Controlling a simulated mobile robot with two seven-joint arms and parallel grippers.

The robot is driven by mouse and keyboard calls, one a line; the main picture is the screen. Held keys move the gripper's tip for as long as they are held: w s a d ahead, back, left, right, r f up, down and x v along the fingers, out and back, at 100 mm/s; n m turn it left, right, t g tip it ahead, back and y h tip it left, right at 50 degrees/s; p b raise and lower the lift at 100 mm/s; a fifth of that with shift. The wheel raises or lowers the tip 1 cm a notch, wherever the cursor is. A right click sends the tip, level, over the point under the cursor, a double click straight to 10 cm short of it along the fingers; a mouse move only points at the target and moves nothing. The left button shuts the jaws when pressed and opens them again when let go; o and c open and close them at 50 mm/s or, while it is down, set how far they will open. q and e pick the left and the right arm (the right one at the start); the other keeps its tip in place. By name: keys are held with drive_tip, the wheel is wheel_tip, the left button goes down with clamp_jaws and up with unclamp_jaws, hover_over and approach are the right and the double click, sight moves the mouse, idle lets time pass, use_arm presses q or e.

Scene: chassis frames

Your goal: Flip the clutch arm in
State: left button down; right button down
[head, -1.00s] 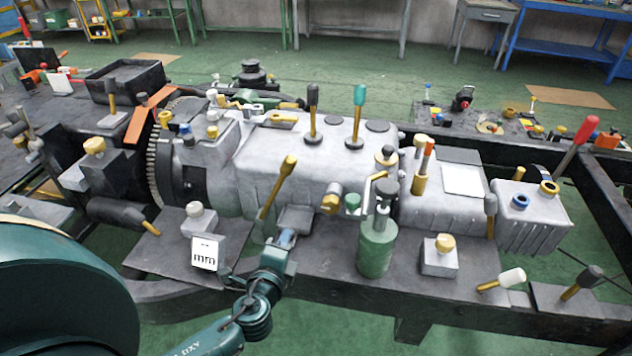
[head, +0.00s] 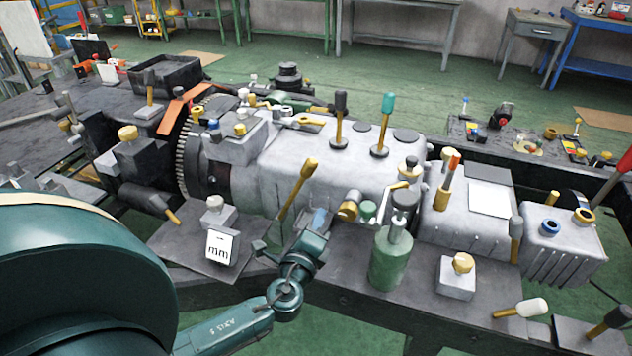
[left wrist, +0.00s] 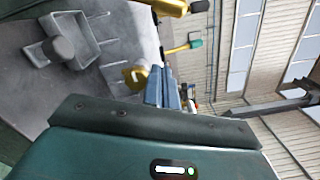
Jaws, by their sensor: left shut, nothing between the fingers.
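The clutch arm appears to be the gold lever (head: 298,188) on the near side of the grey gearbox housing (head: 345,165). It leans, with its top end to the right. My left gripper (head: 320,217) is shut and empty, just right of the lever's lower part and low in front of the housing. I cannot tell whether it touches the housing. In the left wrist view the closed fingers (left wrist: 164,88) point up the picture, beside a gold round fitting (left wrist: 137,77). My right gripper is not in view.
A green canister (head: 390,258) stands right of my left gripper. A block with an "mm" card (head: 219,247) stands to the left. A gold-capped block (head: 457,275) sits farther right. Two upright levers (head: 383,125) rise from the housing top. A dark frame rail runs along the front.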

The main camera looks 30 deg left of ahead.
use_arm(q)
drive_tip(key=w+a+r+p, duration=0.1)
drive_tip(key=w+a+p, duration=0.1)
drive_tip(key=w+a, duration=0.4)
drive_tip(key=shift+w+r+p, duration=0.3)
drive_tip(key=shift+w+r, duration=0.1)
drive_tip(key=shift+w, duration=0.85)
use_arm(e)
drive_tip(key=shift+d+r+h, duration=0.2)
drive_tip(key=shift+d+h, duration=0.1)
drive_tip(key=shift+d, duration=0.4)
use_arm(q)
drive_tip(key=shift+a, duration=0.15)
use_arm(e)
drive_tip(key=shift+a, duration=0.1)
use_arm(q)
drive_tip(key=s+a+r+n+b, duration=0.1)
drive_tip(key=a+r+n, duration=0.1)
drive_tip(key=a, duration=0.4)
drive_tip(key=s+a+r+n+b, duration=0.1)
drive_tip(key=s+a+n, duration=0.1)
drive_tip(key=a+n, duration=0.2)
drive_tip(key=a, duration=0.2)
drive_tip(key=shift+a+r+n+b, duration=0.3)
drive_tip(key=shift+a+r+b, duration=0.05)
drive_tip(key=shift+a+b, duration=0.05)
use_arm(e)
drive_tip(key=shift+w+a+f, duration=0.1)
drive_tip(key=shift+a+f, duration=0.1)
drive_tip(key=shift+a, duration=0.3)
